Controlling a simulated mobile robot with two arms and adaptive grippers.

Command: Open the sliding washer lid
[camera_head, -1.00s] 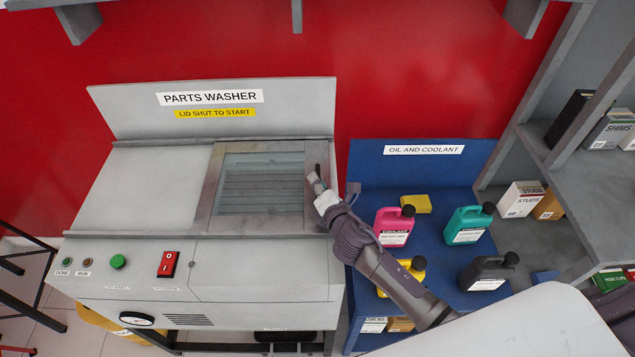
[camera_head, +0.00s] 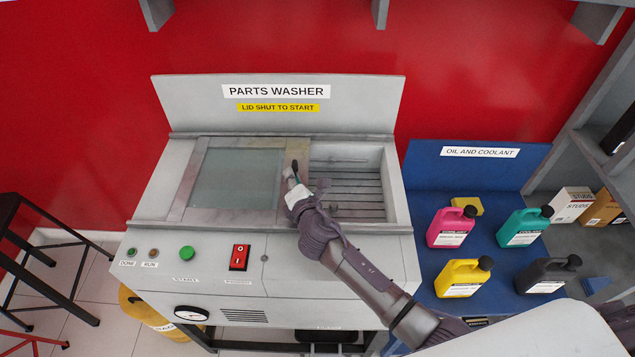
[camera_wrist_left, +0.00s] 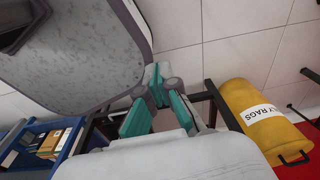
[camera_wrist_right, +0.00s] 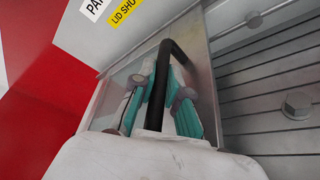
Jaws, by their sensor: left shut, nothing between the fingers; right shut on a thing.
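The parts washer (camera_head: 160,225) is a grey cabinet against the red wall. Its sliding lid (camera_head: 235,178), a framed glass panel, sits over the left part of the top. To the right of the lid the basin (camera_head: 350,188) is uncovered, with its slatted floor showing. My right gripper (camera_head: 293,177) is at the lid's right edge, shut on the black lid handle (camera_wrist_right: 160,85); in the right wrist view its teal fingers stand on both sides of the bar. My left gripper (camera_wrist_left: 158,95) is shut and empty, low down away from the washer, and outside the head view.
A blue oil and coolant stand (camera_head: 415,165) with several jugs is right of the washer. Green start button (camera_head: 187,253) and red switch (camera_head: 240,257) are on the washer front. A dark stool (camera_head: 50,260) stands at left. A yellow rags bin (camera_wrist_left: 250,110) is near my left gripper.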

